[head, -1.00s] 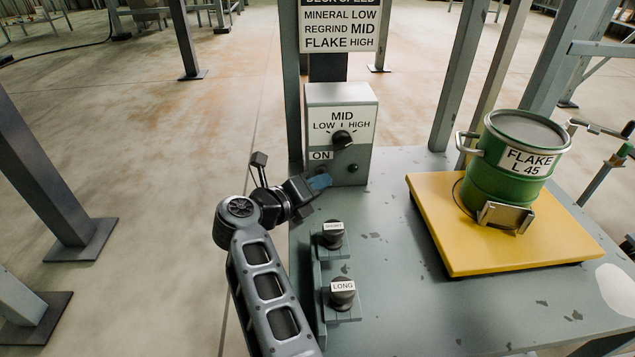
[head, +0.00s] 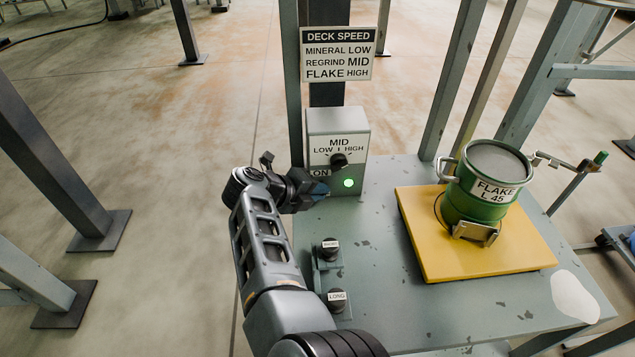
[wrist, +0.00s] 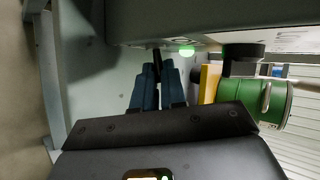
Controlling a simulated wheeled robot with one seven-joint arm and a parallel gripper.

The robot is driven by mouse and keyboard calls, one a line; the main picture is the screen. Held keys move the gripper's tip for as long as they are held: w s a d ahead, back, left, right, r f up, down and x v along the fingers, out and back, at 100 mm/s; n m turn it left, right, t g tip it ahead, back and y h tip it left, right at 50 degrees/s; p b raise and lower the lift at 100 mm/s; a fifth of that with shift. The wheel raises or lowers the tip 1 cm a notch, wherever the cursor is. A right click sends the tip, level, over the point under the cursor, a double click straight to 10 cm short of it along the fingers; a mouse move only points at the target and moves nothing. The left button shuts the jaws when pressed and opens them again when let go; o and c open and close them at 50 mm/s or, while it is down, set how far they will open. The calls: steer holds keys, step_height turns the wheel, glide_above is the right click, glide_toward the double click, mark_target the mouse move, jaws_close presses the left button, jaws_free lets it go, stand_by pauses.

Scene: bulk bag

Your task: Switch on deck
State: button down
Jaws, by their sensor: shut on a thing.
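The grey control box (head: 352,125) stands at the back left of the bench, with an ON label, a MID/LOW/HIGH dial (head: 338,160) and a lit green lamp (head: 348,183). The lamp also glows in the wrist view (wrist: 187,50). My gripper (head: 322,189) is at the lower left of the box front, below the ON label. In the wrist view its blue fingers (wrist: 157,75) are closed on a small dark switch lever (wrist: 157,58). My fingers hide most of the lever in the head view. The dial's exact setting is hard to read.
A DECK SPEED sign (head: 338,54) hangs above the box, reading FLAKE HIGH. A green drum (head: 484,190) marked FLAKE L 45 stands on a yellow platform (head: 425,255) at right.

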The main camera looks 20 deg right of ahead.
steer(key=shift+w+r+n+g+p, duration=0.15)
steer(key=shift+r+n+g+p, duration=0.15)
steer(key=shift+g+p, duration=0.15)
steer(key=shift+y, duration=0.3)
steer(key=c, duration=1.2)
jaws_free()
steer(key=shift+f, duration=0.1)
steer(key=p+v, duration=0.2)
steer(key=v, duration=0.5)
steer(key=shift+a+r, duration=0.25)
steer(key=shift+a, duration=0.05)
